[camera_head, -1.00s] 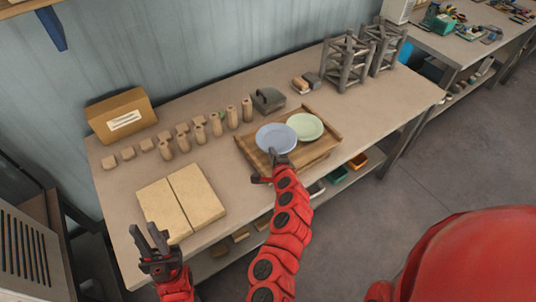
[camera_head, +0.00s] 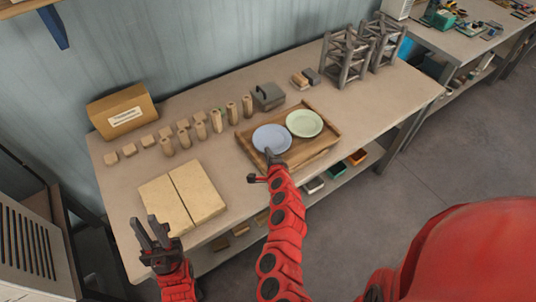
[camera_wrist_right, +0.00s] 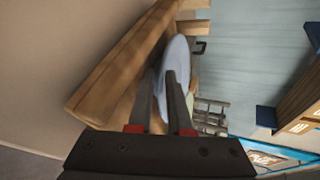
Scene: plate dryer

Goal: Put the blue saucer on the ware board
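The blue saucer (camera_head: 272,138) lies in a wooden tray (camera_head: 327,147) on the bench, left of a pale green saucer (camera_head: 304,123). My right gripper (camera_head: 270,159) is at the blue saucer's near edge. In the right wrist view the fingers (camera_wrist_right: 162,88) are apart, with the blue saucer (camera_wrist_right: 176,60) seen nearly edge-on between and beyond them; contact is unclear. Two pale flat boards (camera_head: 198,192) lie side by side to the left; I cannot tell whether these are the ware board. My left gripper (camera_head: 152,235) is open and empty by their near edge.
Several wooden cylinders (camera_head: 200,128) and small blocks stand behind the boards. A cardboard box (camera_head: 122,112) is at the back left, a grey container (camera_head: 268,97) behind the tray, and log-like racks (camera_head: 347,60) at the back right.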

